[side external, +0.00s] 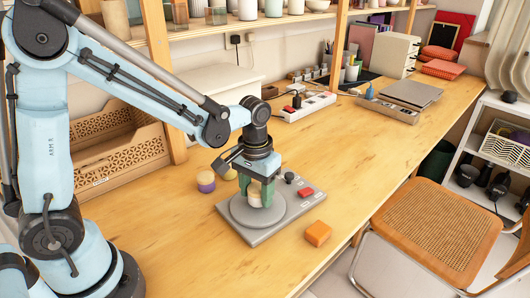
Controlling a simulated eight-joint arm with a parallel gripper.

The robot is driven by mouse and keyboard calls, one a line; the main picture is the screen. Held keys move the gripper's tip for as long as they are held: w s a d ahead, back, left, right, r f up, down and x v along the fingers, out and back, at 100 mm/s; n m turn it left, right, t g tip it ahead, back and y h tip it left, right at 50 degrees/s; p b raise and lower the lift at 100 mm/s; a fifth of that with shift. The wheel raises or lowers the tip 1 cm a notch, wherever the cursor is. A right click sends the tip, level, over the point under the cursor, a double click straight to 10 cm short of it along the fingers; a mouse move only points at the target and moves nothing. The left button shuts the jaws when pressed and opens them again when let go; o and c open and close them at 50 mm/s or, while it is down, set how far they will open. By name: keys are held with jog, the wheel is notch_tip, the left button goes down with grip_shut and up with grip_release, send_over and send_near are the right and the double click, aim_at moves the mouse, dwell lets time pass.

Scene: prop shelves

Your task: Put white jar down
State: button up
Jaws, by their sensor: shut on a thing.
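The white jar (255,199) is cream-white and small in the side external view. My gripper (262,193) is shut on it, with greenish fingers on both sides hiding much of it. The jar is upright, low over the round grey plate (238,212) of a flat grey device (262,237). I cannot tell whether its base touches the plate.
The device has a red button (306,192) and a black knob (290,177). An orange block (317,233) lies to its right, near the table's front edge. A purple-and-yellow round object (206,181) stands to its left.

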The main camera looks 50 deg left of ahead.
jog(key=shift+f, duration=0.25)
jog(key=o, duration=1.1)
jog(key=shift+f, duration=0.1)
notch_tip(320, 180, up, 12)
jog(key=m+t, duration=0.2)
jog(key=t, duration=0.3)
send_near(256, 188)
jog(key=s+a, duration=0.1)
jog(key=a, duration=0.1)
jog(key=shift+s+a+f+t, duration=0.15)
jog(key=shift+s+a+t, duration=0.3)
jog(key=shift+s+t, duration=0.5)
jog(key=shift+w, duration=0.2)
